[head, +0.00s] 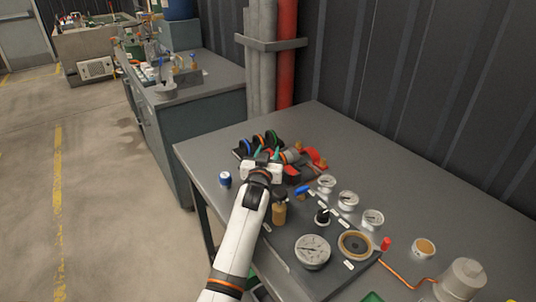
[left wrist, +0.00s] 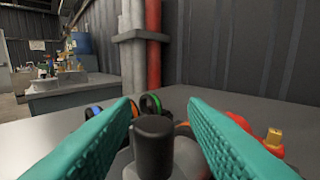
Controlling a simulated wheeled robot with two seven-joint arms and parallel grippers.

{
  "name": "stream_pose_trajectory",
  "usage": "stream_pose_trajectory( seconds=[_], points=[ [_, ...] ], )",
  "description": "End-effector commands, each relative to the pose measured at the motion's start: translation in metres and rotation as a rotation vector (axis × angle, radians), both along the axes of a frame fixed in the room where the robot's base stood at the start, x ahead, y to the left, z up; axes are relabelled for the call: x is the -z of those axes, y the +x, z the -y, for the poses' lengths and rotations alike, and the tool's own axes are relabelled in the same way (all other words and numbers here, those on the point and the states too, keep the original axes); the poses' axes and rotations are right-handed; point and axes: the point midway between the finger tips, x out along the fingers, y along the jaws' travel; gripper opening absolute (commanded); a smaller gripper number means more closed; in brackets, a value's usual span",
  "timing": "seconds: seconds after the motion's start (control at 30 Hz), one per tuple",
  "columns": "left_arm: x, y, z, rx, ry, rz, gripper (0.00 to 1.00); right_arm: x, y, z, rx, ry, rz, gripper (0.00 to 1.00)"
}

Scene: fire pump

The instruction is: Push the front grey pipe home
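The red and grey pump assembly (head: 308,160) sits near the back of the table, partly hidden by my left gripper (head: 266,154). In the left wrist view, my left gripper (left wrist: 160,108) is open, its two teal fingers wide apart. A dark grey upright cylinder (left wrist: 153,145) stands between and below the fingers, with space on both sides. Lighter grey parts show behind and beside it. I cannot tell which grey part is the front grey pipe or how far in it sits. My right gripper is not in view.
Dark rings with coloured edges (head: 257,140) stand just behind the gripper. A blue can (head: 225,179) is to its left. A gauge panel (head: 284,241) and brown bottle (head: 279,213) are in front. Vertical wall pipes (head: 262,75) rise behind. The table's back right is clear.

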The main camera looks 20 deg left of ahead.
Motion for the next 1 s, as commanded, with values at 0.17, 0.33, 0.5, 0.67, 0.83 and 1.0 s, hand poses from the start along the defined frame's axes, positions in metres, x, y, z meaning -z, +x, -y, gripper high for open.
stream_pose_trajectory(
  seconds=[0.17, 0.33, 0.5, 0.67, 0.83, 1.0],
  points=[
    [-0.028, 0.001, 0.000, 0.001, 0.003, 0.007, 0.40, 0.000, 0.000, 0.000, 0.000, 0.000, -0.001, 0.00],
    [-0.062, 0.001, 0.001, 0.002, 0.002, 0.007, 0.40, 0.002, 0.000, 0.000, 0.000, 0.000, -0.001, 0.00],
    [-0.087, 0.002, 0.001, 0.002, 0.000, 0.004, 0.40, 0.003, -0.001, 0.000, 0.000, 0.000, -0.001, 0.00],
    [-0.097, 0.002, 0.001, 0.002, 0.001, 0.002, 0.40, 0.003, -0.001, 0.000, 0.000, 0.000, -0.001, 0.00],
    [-0.098, 0.002, 0.001, 0.002, 0.000, 0.001, 0.40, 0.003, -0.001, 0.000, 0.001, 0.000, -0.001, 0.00],
    [-0.098, 0.002, 0.001, 0.002, 0.000, 0.001, 0.40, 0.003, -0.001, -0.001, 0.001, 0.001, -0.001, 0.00]
  ],
)
